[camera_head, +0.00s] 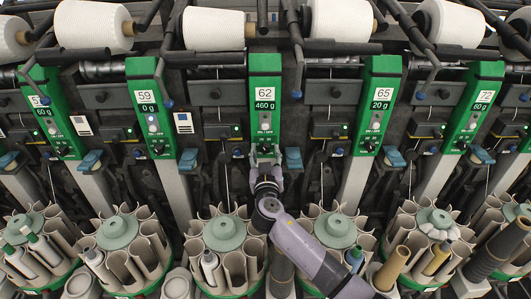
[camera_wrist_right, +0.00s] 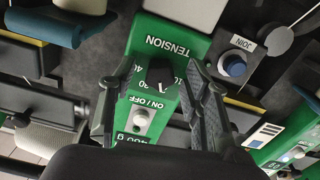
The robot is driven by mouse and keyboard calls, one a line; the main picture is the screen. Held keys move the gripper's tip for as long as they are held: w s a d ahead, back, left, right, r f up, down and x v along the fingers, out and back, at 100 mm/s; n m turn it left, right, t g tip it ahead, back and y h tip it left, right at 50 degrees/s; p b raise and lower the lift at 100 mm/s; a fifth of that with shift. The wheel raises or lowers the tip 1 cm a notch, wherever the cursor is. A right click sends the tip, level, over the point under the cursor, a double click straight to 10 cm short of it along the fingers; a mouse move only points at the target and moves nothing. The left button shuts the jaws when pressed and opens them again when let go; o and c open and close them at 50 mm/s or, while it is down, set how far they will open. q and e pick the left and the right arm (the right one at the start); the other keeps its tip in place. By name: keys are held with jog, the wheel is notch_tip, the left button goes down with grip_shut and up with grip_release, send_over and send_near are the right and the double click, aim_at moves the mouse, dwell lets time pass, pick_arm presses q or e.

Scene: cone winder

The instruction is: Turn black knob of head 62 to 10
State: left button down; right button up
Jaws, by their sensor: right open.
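The green panel of head 62 (camera_head: 265,88) stands at the centre of the head view, with a "460 g" display. Its black tension knob (camera_wrist_right: 160,73) shows in the wrist view, below the word TENSION, with dial numbers around it. My right gripper (camera_head: 265,158) is at the lower end of this panel, its arm coming up from below. In the wrist view its two fingers (camera_wrist_right: 157,76) are open, one on either side of the knob, with gaps visible. Contact with the knob cannot be made out. The exact dial setting is unclear. My left gripper is not in view.
Similar green panels, 59 (camera_head: 150,105) and 65 (camera_head: 378,105), stand either side. White yarn cones (camera_head: 213,28) sit above. Round magazines (camera_head: 224,234) with tubes stand below. A white on/off button (camera_wrist_right: 141,119) and a blue JOIN button (camera_wrist_right: 233,65) are near the fingers.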

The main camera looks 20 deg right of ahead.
jog(key=shift+c, duration=0.3)
grip_shut()
jog(key=shift+f+n, duration=0.1)
jog(key=shift+n, duration=0.2)
jog(key=shift+n+b, duration=0.85)
jog(key=shift+n, duration=0.85)
jog(key=n, duration=0.2)
jog(key=shift+n, duration=1.9)
